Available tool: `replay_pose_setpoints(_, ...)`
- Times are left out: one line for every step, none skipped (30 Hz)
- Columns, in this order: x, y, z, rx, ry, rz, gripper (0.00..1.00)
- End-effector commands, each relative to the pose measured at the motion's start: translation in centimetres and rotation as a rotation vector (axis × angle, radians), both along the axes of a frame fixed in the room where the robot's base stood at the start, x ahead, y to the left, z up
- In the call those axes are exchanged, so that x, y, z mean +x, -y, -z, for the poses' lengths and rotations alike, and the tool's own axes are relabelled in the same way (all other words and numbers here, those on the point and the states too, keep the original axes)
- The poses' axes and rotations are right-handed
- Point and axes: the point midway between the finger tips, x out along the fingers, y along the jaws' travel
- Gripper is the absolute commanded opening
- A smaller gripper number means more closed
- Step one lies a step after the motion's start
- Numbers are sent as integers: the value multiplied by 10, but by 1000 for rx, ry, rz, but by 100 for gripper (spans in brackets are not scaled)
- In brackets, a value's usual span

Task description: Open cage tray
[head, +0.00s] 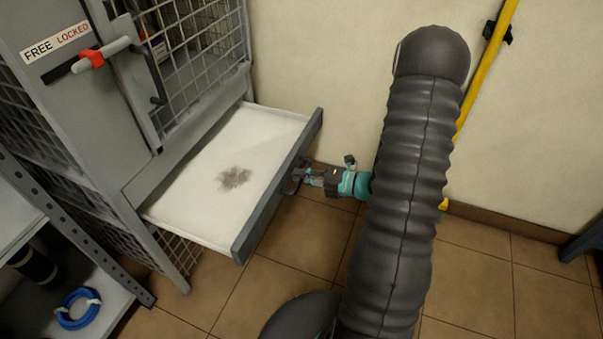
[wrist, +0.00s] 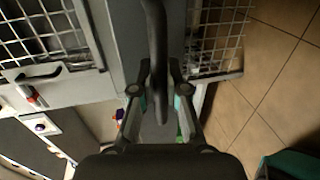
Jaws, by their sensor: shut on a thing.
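The cage tray (head: 207,228) is pulled out from the grey mesh cage (head: 50,100). It has a white inside with a dark grey stain and a dark grey front panel (head: 283,185). My gripper (head: 297,178) is at the outer face of this panel and shut on the tray's handle. In the wrist view my gripper's fingers (wrist: 160,90) lie on both sides of the dark handle bar (wrist: 156,45). The arm hides part of the floor and wall to the right in the head view.
A lever with a red band (head: 92,58) sits on the cage under a FREE/LOCKED label (head: 56,42). A shelf (head: 100,295) with a blue coil (head: 78,310) stands at the lower left. A yellow pole (head: 487,65) leans by the wall.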

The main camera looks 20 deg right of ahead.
Motion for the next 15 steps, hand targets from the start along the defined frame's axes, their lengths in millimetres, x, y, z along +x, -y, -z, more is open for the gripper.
replay_pose_setpoints(1, 1, 0, -2, 2, 2, 0)
replay_pose_setpoints(1, 1, 0, -2, 2, 2, 0)
replay_pose_setpoints(1, 1, 0, -2, 2, 2, 0)
replay_pose_setpoints(1, 1, 0, -2, 2, 2, 0)
replay_pose_setpoints(1, 1, 0, -2, 2, 2, 0)
replay_pose_setpoints(1, 1, 0, -2, 2, 2, 18)
replay_pose_setpoints(1, 1, 0, -2, 2, 2, 25)
replay_pose_setpoints(1, 1, 0, -2, 2, 2, 33)
replay_pose_setpoints(1, 1, 0, -2, 2, 2, 39)
replay_pose_setpoints(1, 1, 0, -2, 2, 2, 39)
replay_pose_setpoints(1, 1, 0, -2, 2, 2, 39)
replay_pose_setpoints(1, 1, 0, -1, 1, 2, 39)
replay_pose_setpoints(1, 1, 0, -1, 1, 2, 39)
replay_pose_setpoints(1, 1, 0, -1, 1, 2, 39)
replay_pose_setpoints(1, 1, 0, -1, 1, 2, 39)
